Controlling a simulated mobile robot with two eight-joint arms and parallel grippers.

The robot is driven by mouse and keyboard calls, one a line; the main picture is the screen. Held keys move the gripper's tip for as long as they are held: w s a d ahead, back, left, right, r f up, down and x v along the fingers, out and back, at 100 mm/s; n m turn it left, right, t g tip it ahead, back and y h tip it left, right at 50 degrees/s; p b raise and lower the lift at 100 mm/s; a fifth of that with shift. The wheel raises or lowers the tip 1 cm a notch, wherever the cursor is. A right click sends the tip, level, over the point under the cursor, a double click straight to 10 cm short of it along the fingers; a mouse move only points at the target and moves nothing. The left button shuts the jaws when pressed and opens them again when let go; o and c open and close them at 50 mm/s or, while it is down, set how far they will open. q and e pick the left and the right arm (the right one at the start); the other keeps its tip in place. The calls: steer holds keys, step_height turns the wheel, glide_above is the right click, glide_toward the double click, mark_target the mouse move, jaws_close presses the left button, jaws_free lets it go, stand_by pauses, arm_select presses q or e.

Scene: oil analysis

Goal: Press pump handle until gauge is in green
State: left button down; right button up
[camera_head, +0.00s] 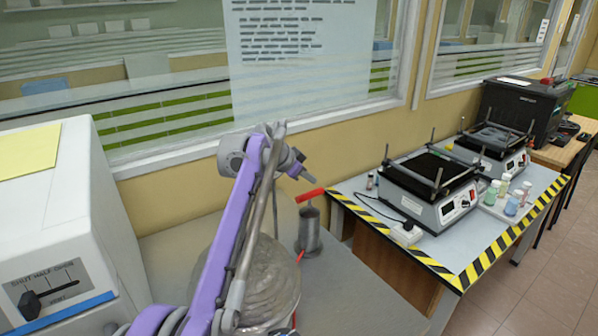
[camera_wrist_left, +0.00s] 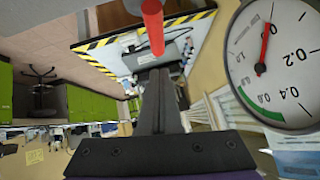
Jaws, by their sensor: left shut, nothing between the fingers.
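The pump is a grey upright cylinder (camera_head: 309,232) with a red handle (camera_head: 310,195) at its top, beside the wall. In the left wrist view the red handle (camera_wrist_left: 152,25) lies beyond the fingertips. My left gripper (camera_head: 311,179) is shut and empty, its tips close above the handle; I cannot tell whether they touch it. It also shows in the left wrist view (camera_wrist_left: 155,72). The round white gauge (camera_wrist_left: 270,60) is at the right there. Its red needle points to the top, away from the green arc at the lower left. My right gripper is out of view.
A white machine with a lever (camera_head: 60,220) stands at the left. A large round grey vessel (camera_head: 262,280) sits left of the pump, partly behind my arm. A table with yellow-black edging (camera_head: 455,265) holds hotplate-like devices and bottles at the right.

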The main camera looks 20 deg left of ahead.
mark_target(306, 197)
arm_select(q)
steer(key=shift+w+a+f+b, duration=0.1)
steer(key=shift+a+f+b, duration=0.1)
steer(key=shift+f, duration=0.7)
steer(key=shift+w+a+f+b, duration=0.1)
steer(key=shift+a+f, duration=0.05)
steer(key=shift+f, duration=0.75)
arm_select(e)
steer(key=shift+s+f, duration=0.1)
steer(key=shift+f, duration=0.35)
arm_select(q)
steer(key=shift+s, duration=0.1)
step_height(306, 197, down, 4)
steer(key=shift+r+b, duration=0.2)
steer(key=shift+b, duration=0.35)
steer(key=shift+s, duration=0.1)
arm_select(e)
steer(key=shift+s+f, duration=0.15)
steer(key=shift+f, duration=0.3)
